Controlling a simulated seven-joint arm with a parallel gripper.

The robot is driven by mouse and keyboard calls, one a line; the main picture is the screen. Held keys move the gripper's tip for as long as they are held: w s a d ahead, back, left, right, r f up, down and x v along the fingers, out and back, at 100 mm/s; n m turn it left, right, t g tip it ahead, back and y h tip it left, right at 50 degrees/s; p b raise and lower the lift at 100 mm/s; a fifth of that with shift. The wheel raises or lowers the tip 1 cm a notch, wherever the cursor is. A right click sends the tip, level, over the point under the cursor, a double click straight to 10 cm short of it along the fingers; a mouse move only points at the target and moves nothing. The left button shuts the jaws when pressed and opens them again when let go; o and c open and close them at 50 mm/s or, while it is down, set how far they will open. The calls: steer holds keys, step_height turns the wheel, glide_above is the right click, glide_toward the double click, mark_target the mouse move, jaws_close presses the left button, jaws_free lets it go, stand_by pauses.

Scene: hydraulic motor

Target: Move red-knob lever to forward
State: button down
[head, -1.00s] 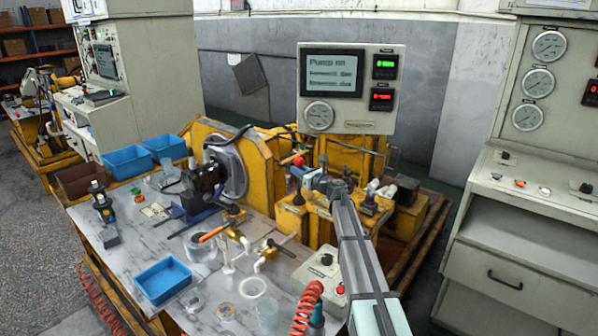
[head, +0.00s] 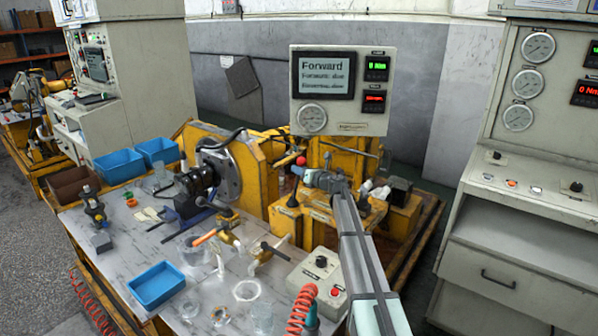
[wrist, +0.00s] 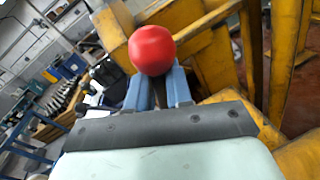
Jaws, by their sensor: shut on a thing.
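The red knob (head: 301,161) tops a dark lever on the yellow machine frame. In the wrist view the red knob (wrist: 152,50) sits just beyond my fingertips. My gripper (head: 306,173) has its blue-grey fingers around the lever just below the knob. In the wrist view my gripper (wrist: 158,84) is shut on the dark lever shaft between its two fingers. The lever's lower end is hidden in the wrist view. The display (head: 326,75) above the frame reads "Forward" in its top line.
A grey control box (head: 318,272) with a black knob and a red button stands on the bench near my arm. Brass valves, a blue tray (head: 156,285) and clear rings lie to its left. A coiled red hose (head: 302,308) stands in front.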

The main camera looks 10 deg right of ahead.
steer(key=c, duration=1.2)
jaws_free()
step_height(320, 180, up, 10)
